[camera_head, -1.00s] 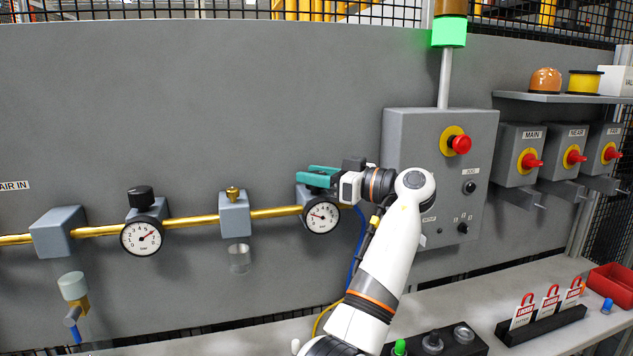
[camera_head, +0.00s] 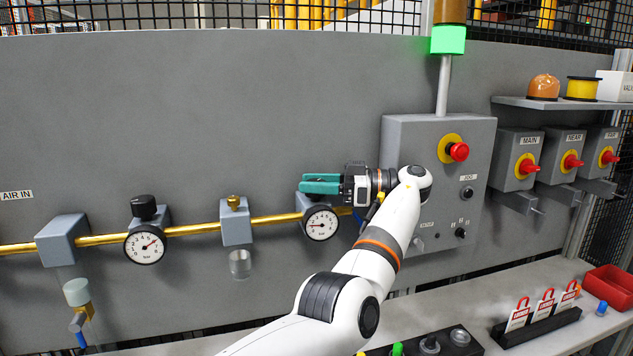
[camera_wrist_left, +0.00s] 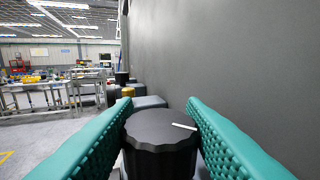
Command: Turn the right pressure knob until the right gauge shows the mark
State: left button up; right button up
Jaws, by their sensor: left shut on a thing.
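My left gripper (camera_head: 304,184), with teal fingers, is at the top of the right regulator. In the left wrist view its fingers stand on either side of the black, ribbed right pressure knob (camera_wrist_left: 160,145), shut on it. A white line on the knob's top points to the right finger. In the head view the fingers hide the knob. The right gauge (camera_head: 321,224) is just below, with its dark needle pointing left; I cannot make out a target mark. My right gripper is not in view.
Left along the brass pipe (camera_head: 200,229) are a second gauge (camera_head: 145,246) under a black knob (camera_head: 144,207), and a grey block with a brass cap (camera_head: 235,203). A control box with a red button (camera_head: 459,152) stands behind my wrist. A bench with lockout tags (camera_head: 545,306) is lower right.

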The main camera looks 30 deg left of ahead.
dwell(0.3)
pick_arm(q)
jog(key=o, duration=1)
jog(key=shift+a, duration=0.1)
jog(key=shift+r, duration=0.5)
notch_tip(320, 180, up, 8)
jog(key=p, duration=0.3)
jog(key=shift+r+p, duration=0.45)
jog(key=shift+p, duration=0.1)
